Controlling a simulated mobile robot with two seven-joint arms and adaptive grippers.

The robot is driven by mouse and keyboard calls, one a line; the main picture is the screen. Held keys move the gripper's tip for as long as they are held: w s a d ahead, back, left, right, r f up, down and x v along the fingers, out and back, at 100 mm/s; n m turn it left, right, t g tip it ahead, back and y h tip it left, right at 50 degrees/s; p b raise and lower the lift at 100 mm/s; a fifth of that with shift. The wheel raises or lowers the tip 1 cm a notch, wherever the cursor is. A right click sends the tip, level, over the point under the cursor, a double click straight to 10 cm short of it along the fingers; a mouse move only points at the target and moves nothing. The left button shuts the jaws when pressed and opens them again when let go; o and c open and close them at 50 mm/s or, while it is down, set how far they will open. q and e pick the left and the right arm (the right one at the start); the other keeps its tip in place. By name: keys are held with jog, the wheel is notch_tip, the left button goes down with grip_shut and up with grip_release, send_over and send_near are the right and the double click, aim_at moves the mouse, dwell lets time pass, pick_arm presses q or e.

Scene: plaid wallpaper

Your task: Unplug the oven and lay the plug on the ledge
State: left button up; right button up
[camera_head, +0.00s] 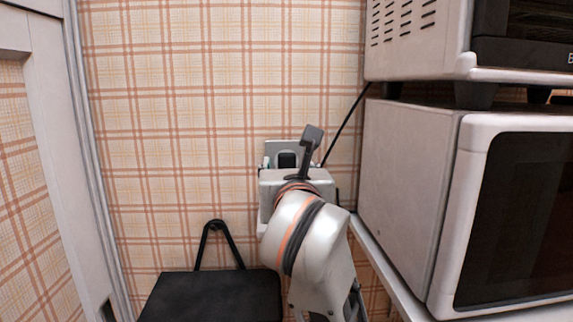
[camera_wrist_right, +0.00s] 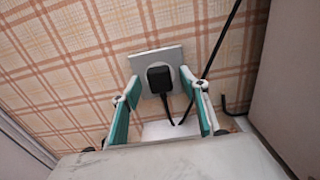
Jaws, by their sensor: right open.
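The black plug (camera_wrist_right: 160,79) sits in a pale wall socket plate (camera_wrist_right: 174,56), which shows in the head view (camera_head: 272,148) partly behind my right arm. My right gripper (camera_wrist_right: 160,82) is open, with one teal-lined finger on each side of the plug and gaps visible on both sides. A black cord (camera_head: 345,124) runs from the socket area up behind the upper oven (camera_head: 415,42). A white surface (camera_wrist_right: 160,131) shows below the plug between the fingers; I cannot tell whether it is the ledge. My left gripper is not in view.
A second, microwave-like appliance (camera_head: 405,180) stands under the oven on a white shelf (camera_head: 378,255), close to the right of my right arm. A white door frame (camera_head: 75,130) is at the left. The plaid wall (camera_head: 200,110) between is bare.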

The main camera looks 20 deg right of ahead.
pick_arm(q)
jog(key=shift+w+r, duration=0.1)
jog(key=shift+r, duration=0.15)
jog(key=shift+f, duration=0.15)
pick_arm(e)
grip_shut()
jog(key=shift+s+a+r+p, duration=0.1)
jog(key=shift+s+p, duration=0.2)
jog(key=shift+s, duration=0.1)
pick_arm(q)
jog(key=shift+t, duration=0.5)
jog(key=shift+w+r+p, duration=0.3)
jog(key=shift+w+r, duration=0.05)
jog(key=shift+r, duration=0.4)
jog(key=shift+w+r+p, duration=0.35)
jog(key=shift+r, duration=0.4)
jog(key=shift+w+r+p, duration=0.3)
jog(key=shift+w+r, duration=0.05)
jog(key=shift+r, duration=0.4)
pick_arm(e)
jog(key=shift+v, duration=2.6)
